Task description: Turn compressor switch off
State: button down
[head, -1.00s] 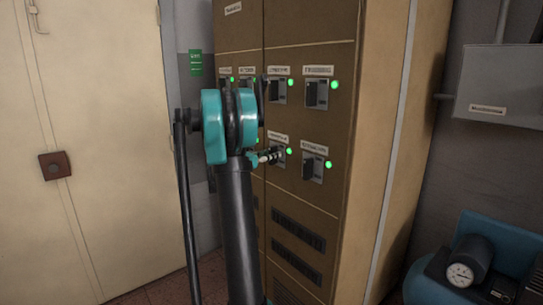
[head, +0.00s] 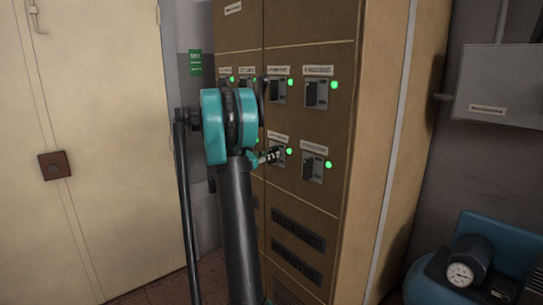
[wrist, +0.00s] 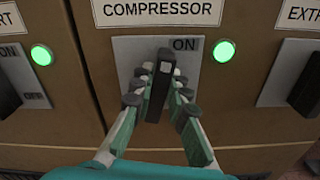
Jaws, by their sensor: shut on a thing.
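The compressor switch (wrist: 159,85) is a dark lever on a grey plate (wrist: 135,48) under a label reading COMPRESSOR (wrist: 160,12). Its upper end points near the word ON, with a light mark at its tip. The green lamp (wrist: 224,51) beside it is lit. My gripper (wrist: 157,92) is shut on the lever, one finger on each side. In the head view my gripper (head: 270,155) is at the lower row of the cabinet, and it and my arm hide much of the switch plate. The lower part of the plate is hidden by the fingers.
In the wrist view, neighbouring switches (wrist: 305,90) flank the compressor plate. A blue machine with a gauge (head: 460,274) stands at lower right.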

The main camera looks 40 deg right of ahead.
jog(key=m, duration=0.4)
jog(key=shift+s+f+m, duration=0.1)
jog(key=shift+s+m, duration=0.05)
jog(key=shift+m, duration=0.15)
jog(key=m, duration=0.3)
jog(key=shift+s+f+m, duration=0.1)
jog(key=shift+m, duration=0.2)
jog(key=m, duration=0.3)
jog(key=shift+s+f+m, duration=0.1)
jog(key=shift+m, duration=0.2)
jog(key=shift+f+m, duration=0.15)
jog(key=shift+m, duration=1.55)
jog(key=c, duration=1.5)
grip_release()
jog(key=a, duration=0.8)
jog(key=s+a, duration=0.1)
jog(key=a, duration=0.3)
